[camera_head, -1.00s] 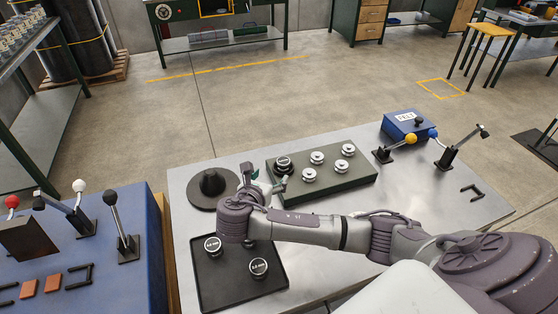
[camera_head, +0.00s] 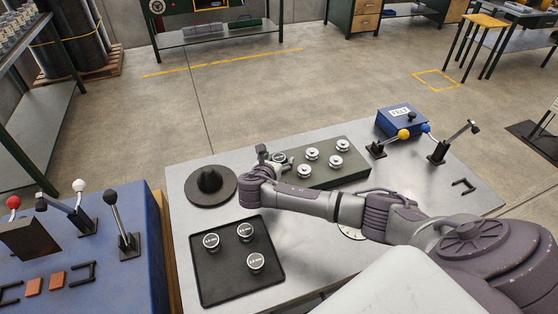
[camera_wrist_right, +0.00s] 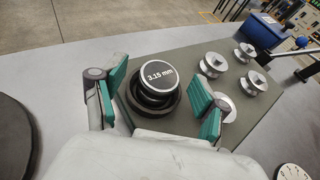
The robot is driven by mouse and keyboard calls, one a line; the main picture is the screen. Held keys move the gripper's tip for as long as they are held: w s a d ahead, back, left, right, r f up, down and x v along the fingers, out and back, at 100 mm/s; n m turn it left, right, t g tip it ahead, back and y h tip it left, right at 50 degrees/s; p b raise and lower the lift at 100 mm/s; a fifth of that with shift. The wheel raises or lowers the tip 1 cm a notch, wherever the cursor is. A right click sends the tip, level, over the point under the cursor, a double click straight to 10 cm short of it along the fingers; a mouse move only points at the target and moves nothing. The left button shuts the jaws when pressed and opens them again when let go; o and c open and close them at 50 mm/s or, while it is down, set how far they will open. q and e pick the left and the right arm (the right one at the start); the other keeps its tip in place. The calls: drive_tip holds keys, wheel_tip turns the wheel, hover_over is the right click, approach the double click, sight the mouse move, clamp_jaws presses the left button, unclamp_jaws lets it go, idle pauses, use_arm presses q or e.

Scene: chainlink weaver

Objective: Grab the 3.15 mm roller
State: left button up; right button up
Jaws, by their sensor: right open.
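The 3.15 mm roller (camera_wrist_right: 157,76) has a black top with white lettering and a silver rim. It sits upright in a dark seat on the green-grey block (camera_head: 322,180), and in the head view (camera_head: 279,157) my arm partly covers it. My right gripper (camera_wrist_right: 158,97) is open, with one teal-padded finger on each side of the roller. A gap shows between each pad and the roller. In the head view my right gripper (camera_head: 278,168) is mostly hidden behind its own wrist. My left gripper is not in view.
Several silver rollers (camera_head: 312,154) stand on the block to the right. A black tray (camera_head: 215,284) holds three black-topped rollers in front. A dark round base with a cone (camera_head: 210,183) stands at left. A blue box (camera_head: 402,122) and levers (camera_head: 440,150) stand at the back right.

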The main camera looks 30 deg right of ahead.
drive_tip(key=shift+s, duration=0.1)
clamp_jaws()
drive_tip(key=shift+r, duration=0.1)
drive_tip(key=shift+r, duration=0.1)
